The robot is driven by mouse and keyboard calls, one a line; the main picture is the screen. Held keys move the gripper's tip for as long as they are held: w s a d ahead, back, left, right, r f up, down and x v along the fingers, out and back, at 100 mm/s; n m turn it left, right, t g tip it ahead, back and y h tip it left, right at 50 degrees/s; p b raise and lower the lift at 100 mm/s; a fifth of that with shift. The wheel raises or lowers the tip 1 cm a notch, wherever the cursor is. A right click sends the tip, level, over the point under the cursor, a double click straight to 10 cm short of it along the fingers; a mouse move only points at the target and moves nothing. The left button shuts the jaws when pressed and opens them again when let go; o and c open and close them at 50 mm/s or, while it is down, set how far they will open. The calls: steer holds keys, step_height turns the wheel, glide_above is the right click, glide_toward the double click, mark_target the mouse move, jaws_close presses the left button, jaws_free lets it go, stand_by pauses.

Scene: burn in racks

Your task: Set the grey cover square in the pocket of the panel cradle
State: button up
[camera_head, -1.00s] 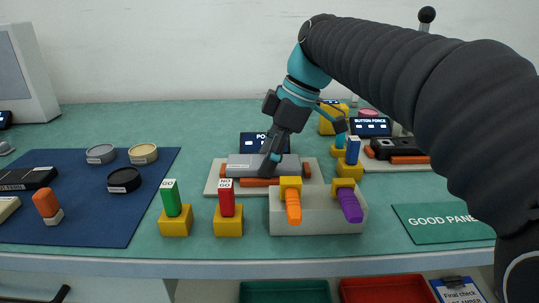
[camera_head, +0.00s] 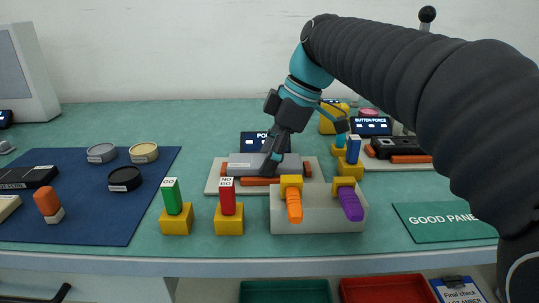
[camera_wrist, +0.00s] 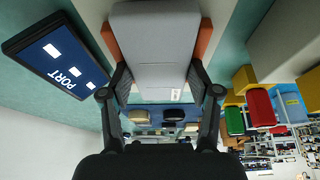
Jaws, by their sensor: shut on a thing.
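The grey cover (camera_head: 244,163) is a flat grey slab at the panel cradle (camera_head: 213,185), a pale plate with orange blocks around its pocket. In the head view the cover lies low, roughly level, between the orange end blocks and behind the front orange bar (camera_head: 258,182). I cannot tell whether it is fully seated. My gripper (camera_head: 270,164) is shut on the cover from above and hides part of it. In the wrist view the cover (camera_wrist: 155,45) sits between my gripper's fingers (camera_wrist: 158,84), with orange blocks at both sides.
A dark "PORT" display (camera_wrist: 55,52) stands close behind the cradle. In front are a grey block (camera_head: 320,217) with orange and purple handles, and green (camera_head: 171,197) and red (camera_head: 227,196) tags in yellow stands. A blue mat (camera_head: 90,222) with parts lies left.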

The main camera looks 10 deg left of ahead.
steer(key=shift+o, duration=0.3)
steer(key=shift+d+f, duration=0.25)
steer(key=shift+f, duration=0.65)
steer(key=o, duration=1.2)
steer(key=shift+w+a, duration=0.1)
steer(key=shift+o, duration=0.8)
steer(key=shift+w, duration=0.1)
steer(key=shift+r, duration=0.15)
